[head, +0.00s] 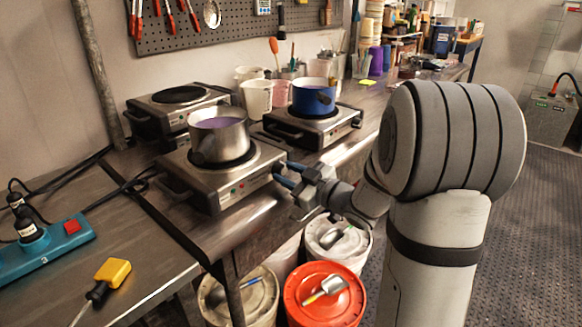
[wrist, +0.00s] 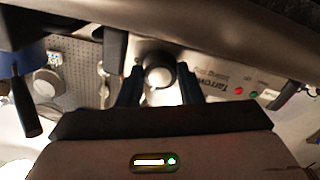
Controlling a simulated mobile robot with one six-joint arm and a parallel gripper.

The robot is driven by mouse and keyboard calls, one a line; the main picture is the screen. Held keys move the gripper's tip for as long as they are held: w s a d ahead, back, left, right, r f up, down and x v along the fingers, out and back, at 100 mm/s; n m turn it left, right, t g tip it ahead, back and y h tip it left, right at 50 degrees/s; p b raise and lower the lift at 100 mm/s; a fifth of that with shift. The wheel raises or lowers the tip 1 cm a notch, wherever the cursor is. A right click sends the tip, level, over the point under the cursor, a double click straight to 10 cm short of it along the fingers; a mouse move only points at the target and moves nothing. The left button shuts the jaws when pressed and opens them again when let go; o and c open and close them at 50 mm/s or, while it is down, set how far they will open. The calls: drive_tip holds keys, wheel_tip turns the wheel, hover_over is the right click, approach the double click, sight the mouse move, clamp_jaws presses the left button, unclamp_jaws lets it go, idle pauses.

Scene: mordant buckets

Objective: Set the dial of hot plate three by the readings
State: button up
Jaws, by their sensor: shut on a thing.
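The front hot plate (head: 225,192) is a silvery box with a black burner. A steel pot of purple liquid (head: 218,138) stands on it. My gripper (head: 281,174) is at the right end of its front face. In the wrist view, its front panel (wrist: 215,85) shows upside-down lettering and red and green lights. The round pale dial (wrist: 159,75) lies between my two dark fingers, and my gripper (wrist: 159,88) is shut on it. The dial's pointer and scale cannot be read. No plate number is legible.
A second hot plate (head: 335,130) at right bears a blue pot (head: 314,97); a third (head: 150,118) behind has a bare burner. A blue power strip (head: 45,248) and yellow-handled tool (head: 112,272) lie at left. Lidded buckets (head: 300,310) stand below. A small meter (head: 263,7) is unreadable.

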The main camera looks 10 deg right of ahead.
drive_tip(key=shift+r+m, duration=0.15)
drive_tip(key=shift+m, duration=0.25)
drive_tip(key=o, duration=0.7)
drive_tip(key=v, duration=0.7)
drive_tip(key=shift+s+d+p, duration=0.25)
drive_tip(key=shift+s+p, duration=0.05)
drive_tip(key=shift+p, duration=0.15)
drive_tip(key=shift+w, duration=0.1)
